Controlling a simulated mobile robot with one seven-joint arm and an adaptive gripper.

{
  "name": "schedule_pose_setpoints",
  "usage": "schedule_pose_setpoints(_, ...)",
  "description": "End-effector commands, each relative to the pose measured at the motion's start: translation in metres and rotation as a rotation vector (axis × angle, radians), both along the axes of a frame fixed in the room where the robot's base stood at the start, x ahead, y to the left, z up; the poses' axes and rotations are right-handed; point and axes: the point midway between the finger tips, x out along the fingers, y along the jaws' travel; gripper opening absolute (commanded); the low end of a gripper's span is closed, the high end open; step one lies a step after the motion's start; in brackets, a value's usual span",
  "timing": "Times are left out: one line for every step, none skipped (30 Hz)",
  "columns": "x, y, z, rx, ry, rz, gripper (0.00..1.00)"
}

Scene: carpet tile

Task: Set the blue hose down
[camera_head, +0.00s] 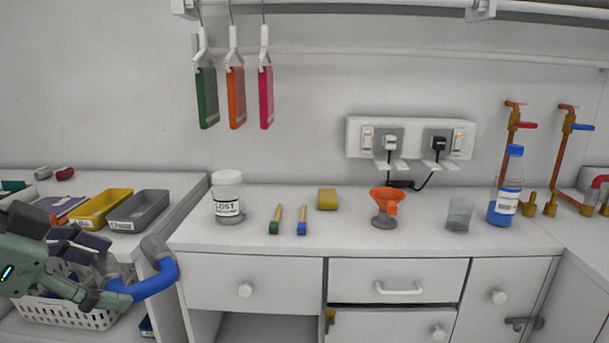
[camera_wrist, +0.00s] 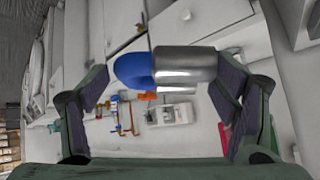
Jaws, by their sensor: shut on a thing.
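The blue hose (camera_head: 160,282) is a short curved blue tube with grey ends, in the lower left of the head view. My gripper (camera_head: 98,282) is shut on it at one grey end, and the blue bend sticks out to the right with the other grey end turned up. The hose is in the air in front of the left counter's edge. In the wrist view the hose (camera_wrist: 132,70) shows its blue part and a shiny grey end between the fingers of my gripper (camera_wrist: 165,95). The exact finger contact is hard to see.
A yellow tray (camera_head: 101,222) and a grey tray (camera_head: 140,225) stand on the left counter. A white basket (camera_head: 65,315) is below my gripper. The middle counter holds a jar (camera_head: 227,213), an orange funnel (camera_head: 386,203) and a blue-capped bottle (camera_head: 507,200); its front has free room.

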Motion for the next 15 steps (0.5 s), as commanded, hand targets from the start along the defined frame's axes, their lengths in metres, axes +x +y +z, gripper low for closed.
schedule_pose_setpoints(0.004,-0.007,-0.014,-0.001,0.0,0.008,0.45)
schedule_pose_setpoints(0.006,-0.01,-0.021,-0.002,0.0,0.016,0.45)
schedule_pose_setpoints(0.008,-0.014,-0.03,-0.002,-0.001,0.025,0.45)
schedule_pose_setpoints(0.011,-0.018,-0.039,-0.003,0.0,0.034,0.45)
schedule_pose_setpoints(0.014,-0.022,-0.048,-0.003,-0.001,0.043,0.45)
schedule_pose_setpoints(0.017,-0.028,-0.06,-0.003,0.0,0.055,0.45)
schedule_pose_setpoints(0.02,-0.032,-0.071,-0.004,0.0,0.067,0.45)
schedule_pose_setpoints(0.023,-0.037,-0.081,-0.004,-0.001,0.077,0.45)
schedule_pose_setpoints(0.027,-0.044,-0.095,-0.005,0.0,0.092,0.45)
schedule_pose_setpoints(0.03,-0.049,-0.106,-0.006,0.0,0.104,0.45)
schedule_pose_setpoints(0.033,-0.054,-0.117,-0.007,-0.001,0.116,0.45)
schedule_pose_setpoints(0.037,-0.061,-0.132,-0.007,0.001,0.132,0.45)
schedule_pose_setpoints(0.04,-0.066,-0.143,-0.008,0.0,0.143,0.45)
schedule_pose_setpoints(0.043,-0.07,-0.154,-0.008,0.001,0.155,0.45)
schedule_pose_setpoints(0.047,-0.077,-0.167,-0.009,0.001,0.169,0.45)
